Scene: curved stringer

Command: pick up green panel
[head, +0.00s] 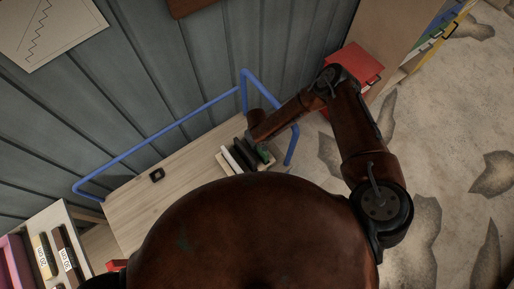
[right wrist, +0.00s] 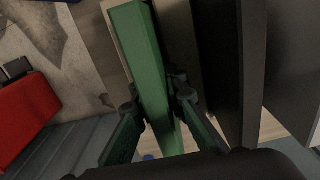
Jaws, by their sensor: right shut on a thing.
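The green panel (right wrist: 150,70) is a long flat piece standing on edge between my right gripper's fingers in the right wrist view. In the head view a small part of the green panel (head: 264,154) shows at the right end of a row of panels. My right gripper (right wrist: 157,102) is shut on the green panel, one finger on each side. In the head view my right gripper (head: 257,141) is at the rack, partly hidden by its own arm. I cannot tell whether the panel is clear of its slot. My left gripper is not in view.
White and dark panels (head: 236,156) stand close beside the green one in a light wooden rack (head: 224,163). The rack is on a wooden table (head: 180,175) with a blue rail (head: 170,127). A red box (head: 352,66) is behind my right arm. A small black object (head: 157,174) lies on the table.

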